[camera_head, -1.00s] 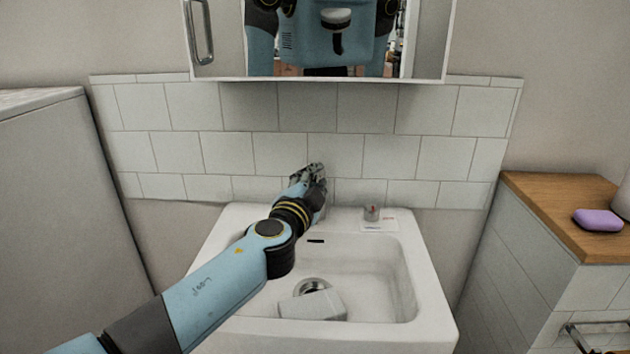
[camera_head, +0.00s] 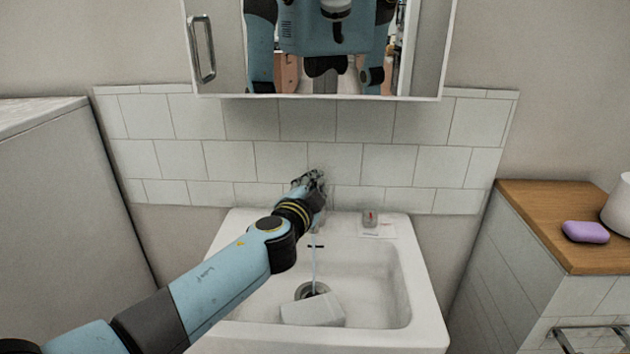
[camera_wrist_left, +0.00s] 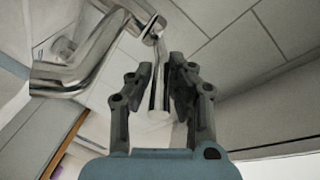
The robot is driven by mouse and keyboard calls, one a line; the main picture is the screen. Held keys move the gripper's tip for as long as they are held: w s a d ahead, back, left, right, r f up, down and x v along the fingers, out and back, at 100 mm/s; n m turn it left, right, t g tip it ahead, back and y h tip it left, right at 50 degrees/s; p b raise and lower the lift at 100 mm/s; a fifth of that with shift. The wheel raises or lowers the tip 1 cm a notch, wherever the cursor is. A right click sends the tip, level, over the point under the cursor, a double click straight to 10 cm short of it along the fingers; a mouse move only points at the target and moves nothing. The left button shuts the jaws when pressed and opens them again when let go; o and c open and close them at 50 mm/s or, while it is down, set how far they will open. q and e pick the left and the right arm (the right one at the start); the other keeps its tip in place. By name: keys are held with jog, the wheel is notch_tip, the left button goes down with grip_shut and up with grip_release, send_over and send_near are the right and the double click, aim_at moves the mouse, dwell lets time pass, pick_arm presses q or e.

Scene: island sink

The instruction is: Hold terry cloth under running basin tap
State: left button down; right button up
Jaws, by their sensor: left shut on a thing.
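A pale folded block, which looks like the terry cloth (camera_head: 313,310), lies in the white basin (camera_head: 425,325) beside and partly over the drain. A thin stream of water (camera_head: 314,265) falls from the tap toward the drain, just behind the cloth. My left gripper (camera_head: 310,180) is at the tap behind the basin, and my arm hides most of the tap in the head view. In the left wrist view, the fingers of my left gripper (camera_wrist_left: 158,75) are shut on the chrome tap lever (camera_wrist_left: 158,95). The chrome tap body (camera_wrist_left: 75,75) shows beside it. My right gripper is not in view.
A wooden-topped counter (camera_head: 535,215) with purple soap (camera_head: 585,232) is at the right. A mirror cabinet (camera_head: 215,70) hangs above. The basin's right half is clear.

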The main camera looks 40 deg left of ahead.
pick_arm(q)
jog(key=c, duration=1.2)
grip_release()
jog(key=shift+c, duration=0.2)
jog(key=v, duration=1.2)
jog(key=shift+o, duration=0.3)
